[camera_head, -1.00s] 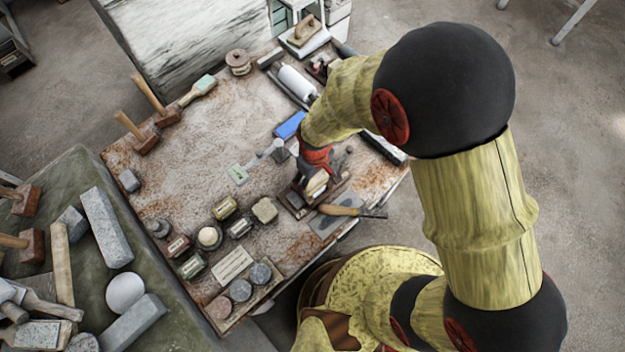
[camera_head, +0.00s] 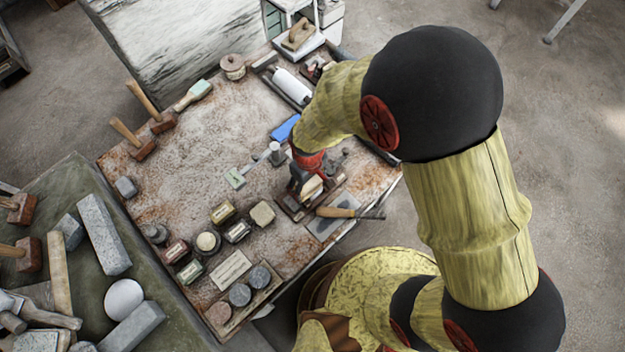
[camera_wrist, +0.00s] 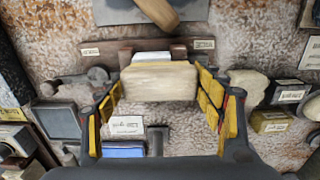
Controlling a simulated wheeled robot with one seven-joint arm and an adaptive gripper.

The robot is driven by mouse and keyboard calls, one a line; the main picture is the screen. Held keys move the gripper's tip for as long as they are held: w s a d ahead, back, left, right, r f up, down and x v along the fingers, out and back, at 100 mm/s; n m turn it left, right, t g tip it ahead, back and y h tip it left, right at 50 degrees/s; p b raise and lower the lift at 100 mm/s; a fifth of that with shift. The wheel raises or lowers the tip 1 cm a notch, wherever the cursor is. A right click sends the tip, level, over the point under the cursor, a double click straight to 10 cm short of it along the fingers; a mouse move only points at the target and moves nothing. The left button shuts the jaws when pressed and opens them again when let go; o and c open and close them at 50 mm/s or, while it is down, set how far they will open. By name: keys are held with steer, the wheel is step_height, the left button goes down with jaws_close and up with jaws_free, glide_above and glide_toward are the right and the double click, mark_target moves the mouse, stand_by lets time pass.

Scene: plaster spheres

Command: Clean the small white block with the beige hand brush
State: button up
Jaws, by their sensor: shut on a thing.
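The beige hand brush (camera_wrist: 158,82) is between the yellow pads of my gripper (camera_wrist: 160,95), held crosswise in the wrist view. My gripper is shut on it. In the head view the brush (camera_head: 311,188) shows below my red-and-grey gripper (camera_head: 306,172), over a brown wooden holder (camera_head: 336,181). A small white block (camera_wrist: 151,57) shows as a thin strip just beyond the brush in the wrist view. The brush hides most of it, and I cannot tell whether they touch.
A wooden-handled tool (camera_head: 338,212) lies close to the holder on its near side. Several labelled tins (camera_head: 223,212) stand to its left. A blue block (camera_head: 285,128) lies behind my gripper. The table's left middle (camera_head: 190,165) is clear.

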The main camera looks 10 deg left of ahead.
steer(key=shift+s+a+f, duration=0.1)
steer(key=shift+s+a, duration=0.65)
steer(key=shift+s, duration=0.1)
steer(key=shift+w+d, duration=0.1)
steer(key=shift+w+d, duration=1.35)
steer(key=shift+w, duration=0.25)
steer(key=shift+s, duration=0.1)
steer(key=shift+s+a, duration=1.45)
steer(key=shift+s, duration=0.15)
